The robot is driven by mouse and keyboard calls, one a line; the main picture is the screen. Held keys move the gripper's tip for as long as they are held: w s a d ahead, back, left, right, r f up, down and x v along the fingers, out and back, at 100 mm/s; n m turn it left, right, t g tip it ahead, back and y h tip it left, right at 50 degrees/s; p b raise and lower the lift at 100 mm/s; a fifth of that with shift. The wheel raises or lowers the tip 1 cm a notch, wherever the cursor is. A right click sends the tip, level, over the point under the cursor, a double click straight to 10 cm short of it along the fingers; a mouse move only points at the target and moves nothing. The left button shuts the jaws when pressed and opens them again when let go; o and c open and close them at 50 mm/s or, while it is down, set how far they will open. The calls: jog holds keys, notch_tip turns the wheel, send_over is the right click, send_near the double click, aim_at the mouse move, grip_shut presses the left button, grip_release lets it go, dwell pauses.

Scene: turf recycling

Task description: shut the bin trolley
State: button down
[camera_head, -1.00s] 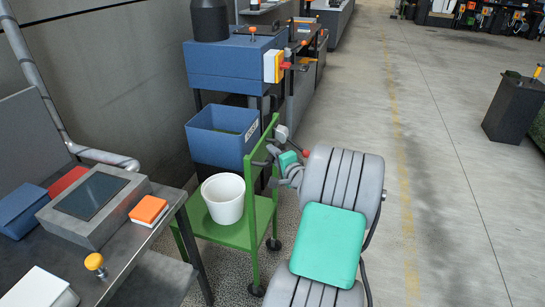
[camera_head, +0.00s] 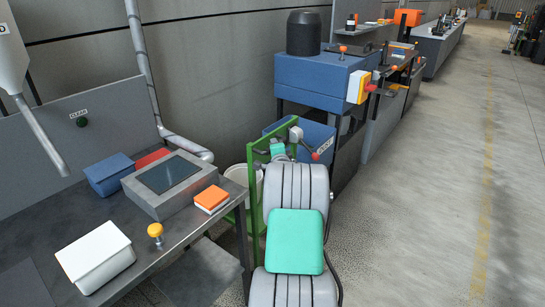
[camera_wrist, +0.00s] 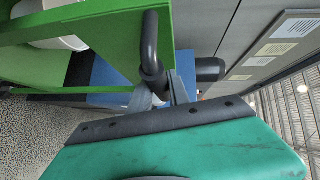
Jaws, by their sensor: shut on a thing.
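The green bin trolley (camera_head: 257,158) stands beyond the bench corner, largely hidden by my arm and the bench. Its upright green panel faces me, and a white bucket (camera_head: 239,178) shows partly behind it. A blue bin (camera_head: 315,138) shows behind and right of the panel. In the wrist view a black bar handle (camera_wrist: 150,40) stands out from the green panel (camera_wrist: 95,22). My gripper (camera_wrist: 160,92) is shut on this handle; in the head view my gripper (camera_head: 280,152) is partly hidden by my arm. Whether the trolley is fully shut cannot be told.
A dark workbench (camera_head: 175,235) at the left holds a grey screen box (camera_head: 172,182), an orange block (camera_head: 211,199) and a white box (camera_head: 95,257). A blue machine (camera_head: 320,82) stands behind the trolley. The floor at the right is clear.

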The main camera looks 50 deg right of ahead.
jog(key=shift+w+a, duration=0.1)
jog(key=shift+w, duration=1.15)
jog(key=c, duration=1.2)
grip_release()
jog(key=shift+c, duration=0.2)
jog(key=shift+s, duration=0.1)
jog(key=v, duration=0.7)
jog(key=shift+s+a+b, duration=0.25)
jog(key=shift+s+b, duration=0.05)
jog(key=shift+b, duration=0.05)
jog(key=shift+r, duration=0.15)
